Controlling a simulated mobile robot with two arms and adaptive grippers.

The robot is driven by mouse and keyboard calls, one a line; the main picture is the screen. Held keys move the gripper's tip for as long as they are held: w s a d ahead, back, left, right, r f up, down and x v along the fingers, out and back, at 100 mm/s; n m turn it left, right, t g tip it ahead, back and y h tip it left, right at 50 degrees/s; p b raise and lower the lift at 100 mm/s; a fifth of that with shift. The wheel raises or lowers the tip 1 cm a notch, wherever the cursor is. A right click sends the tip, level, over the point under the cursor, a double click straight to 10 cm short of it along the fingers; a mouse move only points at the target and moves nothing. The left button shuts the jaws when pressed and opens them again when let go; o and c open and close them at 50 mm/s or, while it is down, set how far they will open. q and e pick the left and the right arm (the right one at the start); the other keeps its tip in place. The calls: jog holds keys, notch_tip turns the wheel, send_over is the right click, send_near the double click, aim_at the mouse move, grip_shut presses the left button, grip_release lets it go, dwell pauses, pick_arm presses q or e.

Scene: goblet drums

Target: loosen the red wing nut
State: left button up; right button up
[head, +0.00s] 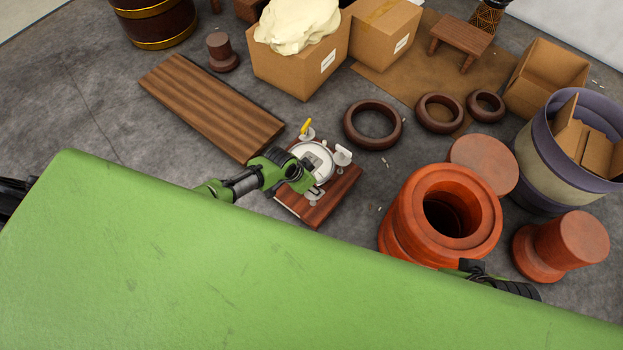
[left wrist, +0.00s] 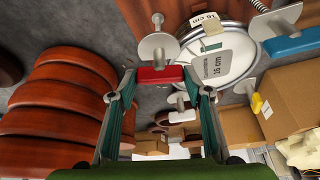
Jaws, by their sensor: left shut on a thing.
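The red wing nut (left wrist: 160,75) is a flat red bar below a round metal washer on a threaded rod, at the edge of a round metal-rimmed disc (left wrist: 225,62) labelled 16 cm. My left gripper (left wrist: 160,78) has its fingers on both ends of the red bar, shut on it. In the head view my left gripper (head: 298,177) is at the near edge of the disc (head: 312,157) on a reddish wooden board (head: 335,200); the red nut is hidden there. My right gripper (head: 490,280) is mostly hidden at the lower right.
A blue wing nut (left wrist: 293,42) and a yellow one (head: 306,127) sit around the disc. A striped plank (head: 212,105) lies left of the board. Dark rings (head: 373,125) and an orange-red drum body (head: 400,215) are to the right. Cardboard boxes (head: 300,75) stand behind.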

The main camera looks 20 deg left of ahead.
pick_arm(q)
jog(key=n+p, duration=0.1)
jog(key=n+y+p, duration=0.1)
jog(key=n, duration=0.1)
jog(key=n+y+p, duration=0.1)
jog(key=n, duration=0.1)
jog(key=shift+s+d+t+p, duration=0.1)
jog(key=shift+d+t+p, duration=0.2)
jog(key=shift+t, duration=0.1)
jog(key=shift+n, duration=0.7)
jog(key=shift+n+y, duration=0.5)
jog(key=shift+n, duration=0.2)
jog(key=shift+f+n, duration=0.1)
jog(key=shift+n, duration=0.5)
jog(key=shift+n+y+b, duration=0.35)
jog(key=shift+n+y, duration=0.05)
jog(key=shift+n, duration=0.3)
pick_arm(e)
jog(key=s+x, duration=0.1)
jog(key=x, duration=0.9)
jog(key=shift+s+a+f+g, duration=0.15)
jog(key=shift+s+f+g, duration=0.15)
jog(key=shift+f, duration=0.4)
jog(key=shift+r, duration=0.15)
pick_arm(q)
jog(key=o, duration=1.1)
pick_arm(e)
jog(key=shift+s, duration=0.2)
